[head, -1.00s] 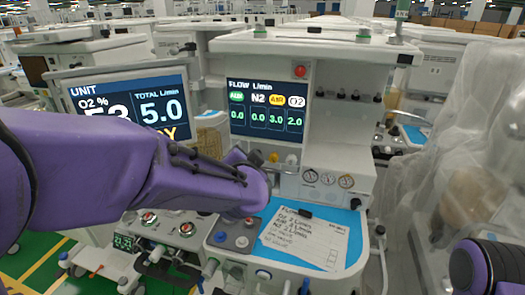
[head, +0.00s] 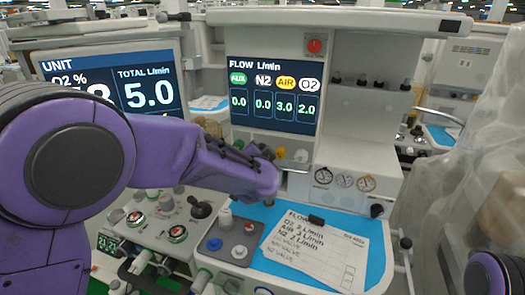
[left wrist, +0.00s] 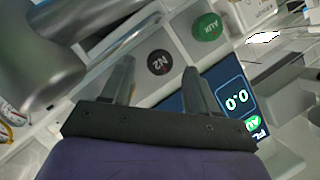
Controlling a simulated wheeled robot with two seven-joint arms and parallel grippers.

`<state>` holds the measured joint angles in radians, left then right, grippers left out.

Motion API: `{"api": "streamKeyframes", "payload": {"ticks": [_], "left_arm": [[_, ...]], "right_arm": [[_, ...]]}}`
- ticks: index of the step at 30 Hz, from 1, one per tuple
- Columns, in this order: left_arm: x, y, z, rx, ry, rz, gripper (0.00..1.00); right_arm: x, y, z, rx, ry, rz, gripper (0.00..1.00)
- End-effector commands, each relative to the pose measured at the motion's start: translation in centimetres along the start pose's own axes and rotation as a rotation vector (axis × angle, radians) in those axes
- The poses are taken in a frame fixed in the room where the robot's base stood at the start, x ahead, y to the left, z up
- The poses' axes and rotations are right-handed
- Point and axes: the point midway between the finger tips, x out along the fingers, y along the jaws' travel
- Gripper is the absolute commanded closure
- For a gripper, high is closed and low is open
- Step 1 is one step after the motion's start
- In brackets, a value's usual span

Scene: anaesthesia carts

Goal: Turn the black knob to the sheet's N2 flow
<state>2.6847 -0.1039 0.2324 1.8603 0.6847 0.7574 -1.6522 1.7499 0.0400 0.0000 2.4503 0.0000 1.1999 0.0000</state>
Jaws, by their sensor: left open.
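The black N2 knob (left wrist: 160,62) is on the panel in the left wrist view, with the green AUX knob (left wrist: 207,27) beside it. My left gripper (left wrist: 160,75) is open, its fingers pointing at the panel on either side of the black knob; I cannot tell how deep they reach. In the head view my purple wrist hides most of the knob row. The flow screen (head: 273,93) reads AUX 0.0, N2 0.0, AIR 3.0, O2 2.0.
The yellow knob (head: 281,152) and white knob (head: 301,156) stand right of my wrist. A unit screen (head: 115,85) shows total 5.0. Gauges (head: 344,181) sit right of the knobs. A grey plate with buttons (head: 228,240) lies below. Clear plastic sheeting hangs at right.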

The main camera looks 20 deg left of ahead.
Motion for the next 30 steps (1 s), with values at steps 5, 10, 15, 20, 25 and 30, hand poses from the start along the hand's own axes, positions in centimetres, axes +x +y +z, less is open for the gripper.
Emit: {"api": "streamKeyframes", "payload": {"ticks": [5, 10, 15, 20, 25, 30], "left_arm": [[2.6, 0.0, 0.0, 0.0, -0.001, 0.001, 0.41], [3.2, 0.0, 0.0, 0.0, 0.0, -0.001, 0.41], [3.2, 0.0, 0.0, 0.0, 0.0, -0.001, 0.44], [3.2, 0.0, 0.0, 0.0, 0.0, 0.0, 0.96], [3.2, 0.0, 0.0, -0.003, 0.0, 0.001, 0.97], [3.1, -0.1, 0.0, -0.033, -0.001, 0.013, 0.97]], "right_arm": [[-0.3, 0.0, -0.1, 0.0, 0.0, 0.0, 0.57], [-0.3, 0.0, -0.1, 0.0, 0.0, 0.0, 0.57], [-0.2, 0.0, -0.1, 0.0, 0.0, 0.0, 0.57], [-0.2, 0.0, -0.1, 0.0, 0.0, 0.0, 0.57], [-0.3, 0.0, -0.1, 0.0, 0.0, 0.0, 0.57], [-0.7, 0.1, -0.3, 0.0, 0.0, 0.0, 0.57]]}}
